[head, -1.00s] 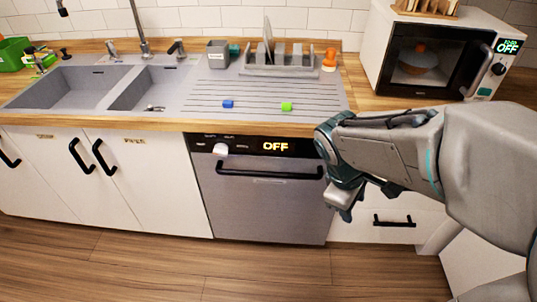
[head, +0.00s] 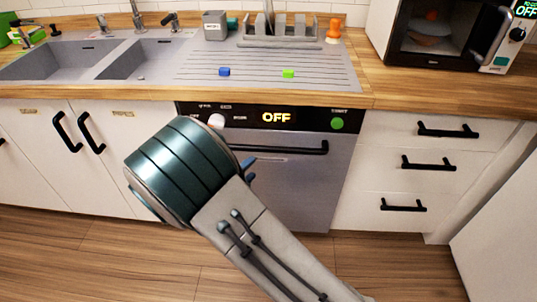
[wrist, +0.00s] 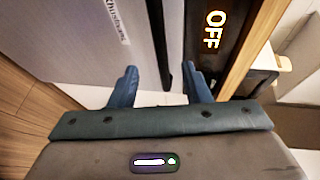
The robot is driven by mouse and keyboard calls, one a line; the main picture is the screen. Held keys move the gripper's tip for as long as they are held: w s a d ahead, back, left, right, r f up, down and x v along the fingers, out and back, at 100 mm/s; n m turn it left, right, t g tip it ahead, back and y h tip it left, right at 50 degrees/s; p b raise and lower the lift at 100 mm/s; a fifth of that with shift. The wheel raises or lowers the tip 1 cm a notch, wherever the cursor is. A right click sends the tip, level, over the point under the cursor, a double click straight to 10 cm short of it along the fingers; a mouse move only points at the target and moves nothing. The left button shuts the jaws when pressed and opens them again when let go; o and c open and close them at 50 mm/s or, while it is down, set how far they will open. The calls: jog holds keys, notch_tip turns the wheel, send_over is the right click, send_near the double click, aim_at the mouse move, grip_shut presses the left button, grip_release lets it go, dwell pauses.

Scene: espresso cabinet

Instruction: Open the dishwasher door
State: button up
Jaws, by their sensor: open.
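The dishwasher door (head: 305,185) is a grey metal front and stands closed under the counter. Its black bar handle (head: 290,148) runs across the top, and my arm hides its left part. The black panel above it (head: 262,117) reads OFF. My gripper (head: 248,168) is mostly hidden behind my wrist, with blue fingertips showing just below the handle. In the wrist view my gripper (wrist: 159,68) is open, and the handle (wrist: 157,40) lies between its two fingers in the picture. I cannot tell whether the fingers reach around it. The door (wrist: 90,40) is at left there.
White drawers (head: 405,165) with black handles are right of the dishwasher, and white cabinets (head: 140,160) are left. The wooden counter (head: 400,85) juts out above, holding a sink (head: 150,60), blocks and a microwave (head: 440,40). The wood floor (head: 120,255) in front looks clear.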

aim_at(267, 151)
jog(key=x, duration=0.4)
jog(key=b+x, duration=0.1)
jog(key=x, duration=0.4)
jog(key=b+x, duration=0.1)
jog(key=x, duration=0.3)
jog(key=shift+w+a+f, duration=0.15)
jog(key=shift+w, duration=0.25)
jog(key=shift+n, duration=0.3)
grip_shut()
